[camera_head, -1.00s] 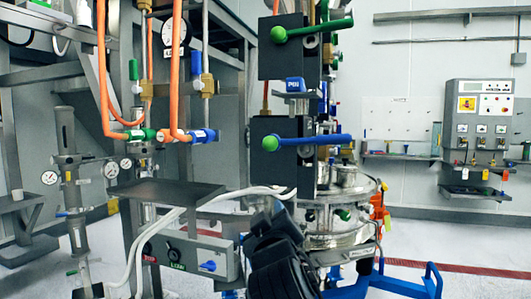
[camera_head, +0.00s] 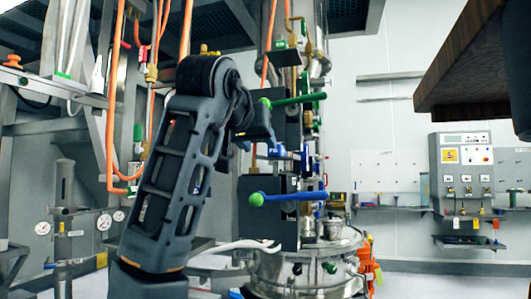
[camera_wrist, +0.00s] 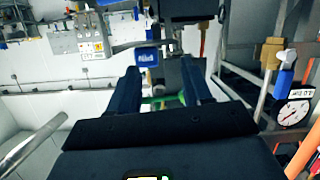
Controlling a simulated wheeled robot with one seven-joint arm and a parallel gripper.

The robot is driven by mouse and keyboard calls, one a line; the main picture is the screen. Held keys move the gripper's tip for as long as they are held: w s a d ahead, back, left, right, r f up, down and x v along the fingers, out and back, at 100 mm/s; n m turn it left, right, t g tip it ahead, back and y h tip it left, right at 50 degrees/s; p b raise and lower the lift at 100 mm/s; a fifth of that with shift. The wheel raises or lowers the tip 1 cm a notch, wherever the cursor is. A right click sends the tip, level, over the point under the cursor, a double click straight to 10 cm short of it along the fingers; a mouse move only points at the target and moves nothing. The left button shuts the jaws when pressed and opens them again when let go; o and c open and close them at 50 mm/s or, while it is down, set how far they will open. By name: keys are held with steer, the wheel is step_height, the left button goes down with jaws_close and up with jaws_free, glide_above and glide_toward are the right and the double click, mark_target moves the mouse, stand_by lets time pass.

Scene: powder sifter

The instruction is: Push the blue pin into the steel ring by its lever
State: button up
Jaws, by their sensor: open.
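My gripper (camera_head: 268,138) is raised in the middle of the head view, beside the dark valve column. In the wrist view my gripper (camera_wrist: 160,66) has its two dark fingers apart. A blue block (camera_wrist: 148,57) shows between and beyond the fingertips, with a thin bar beside it. In the head view a blue part (camera_head: 277,151), likely the pin's lever, sits at the fingertips and is partly hidden by them; I cannot tell whether they touch. I cannot make out the steel ring.
A green lever (camera_head: 298,99) sticks out above and a blue lever (camera_head: 290,197) with a green ball below. A steel vessel (camera_head: 305,268) stands underneath. Orange hoses (camera_head: 110,110) hang at left. A brown board edge (camera_head: 470,70) fills the upper right. A control panel (camera_head: 462,170) is on the far wall.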

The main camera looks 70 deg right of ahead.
mark_target(279, 152)
steer(key=shift+m+y, duration=0.5)
steer(key=shift+y, duration=0.2)
steer(key=shift+s+d+f+p, duration=0.1)
steer(key=shift+s+d+p, duration=0.15)
steer(key=shift+d, duration=0.8)
steer(key=shift+s+d+f+p, duration=0.1)
steer(key=shift+s+d+p, duration=0.1)
steer(key=shift+d, duration=0.85)
steer(key=shift+s+d+f+p, duration=0.15)
steer(key=shift+s+d, duration=0.1)
steer(key=shift+d, duration=0.8)
steer(key=shift+r, duration=0.1)
steer(key=c, duration=0.8)
steer(key=shift+r, duration=0.15)
